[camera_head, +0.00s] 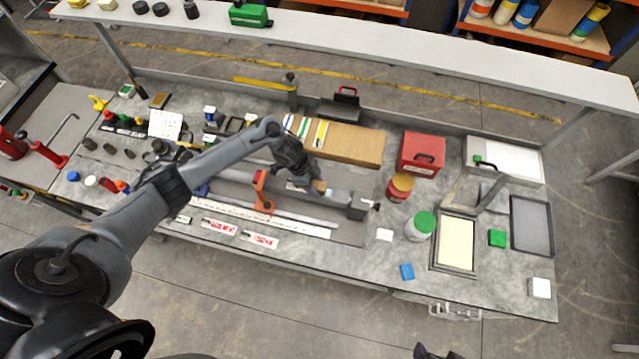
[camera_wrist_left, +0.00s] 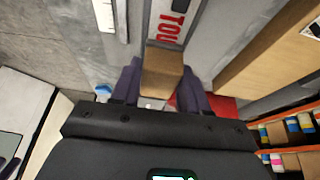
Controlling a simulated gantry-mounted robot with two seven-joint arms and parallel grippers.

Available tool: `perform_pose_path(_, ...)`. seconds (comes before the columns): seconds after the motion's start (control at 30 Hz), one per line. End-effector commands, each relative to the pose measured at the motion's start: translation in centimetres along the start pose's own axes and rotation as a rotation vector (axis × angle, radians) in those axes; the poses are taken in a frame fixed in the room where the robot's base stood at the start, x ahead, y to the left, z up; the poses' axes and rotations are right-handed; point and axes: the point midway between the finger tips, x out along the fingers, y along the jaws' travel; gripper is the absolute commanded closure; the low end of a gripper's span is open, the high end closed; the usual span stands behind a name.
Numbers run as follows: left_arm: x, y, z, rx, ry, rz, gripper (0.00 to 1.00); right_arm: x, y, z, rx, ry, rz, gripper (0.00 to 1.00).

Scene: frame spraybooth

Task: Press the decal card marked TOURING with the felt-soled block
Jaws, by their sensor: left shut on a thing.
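My left gripper (camera_head: 316,187) is shut on a tan block (camera_wrist_left: 163,70), the felt-soled block. The block sits between its two dark fingers in the left wrist view, and a small part shows in the head view (camera_head: 320,186). Its sole is hidden. A white card with red letters "TOU" (camera_wrist_left: 172,22), the TOURING decal card, lies on the grey frame tube (camera_head: 340,197). The block overlaps the card in the left wrist view and hides its other letters; I cannot tell whether they touch. A dark shape at the bottom edge of the head view (camera_head: 435,353) may be my right gripper.
Two cards with red print (camera_head: 219,226) (camera_head: 260,240) lie near the bench's front edge. An orange clamp (camera_head: 263,192) stands left of the gripper. A cardboard box (camera_head: 350,145) is behind it. A red-brown tin (camera_head: 400,187) and green-lidded jar (camera_head: 420,226) stand to the right.

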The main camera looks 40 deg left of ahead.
Motion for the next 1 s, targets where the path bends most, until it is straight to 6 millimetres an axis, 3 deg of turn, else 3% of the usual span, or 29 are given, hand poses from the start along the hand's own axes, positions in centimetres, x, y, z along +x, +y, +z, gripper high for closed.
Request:
perform_pose_path(0.13, -0.3, 0.1, 1.1, -0.002, -0.003, 0.002, 0.8, -0.3, 0.1, -0.1, -0.005, -0.001, 0.004, 0.16)
perform_pose_path(0.37, -0.4, 0.1, 1.3, -0.001, -0.003, 0.002, 0.8, -0.3, 0.1, -0.1, -0.005, -0.001, 0.004, 0.16)
perform_pose_path(1.0, 0.8, 0.1, -2.1, 0.0, 0.0, 0.002, 0.8, -0.5, -0.1, -0.2, 0.005, 0.001, -0.004, 0.16)
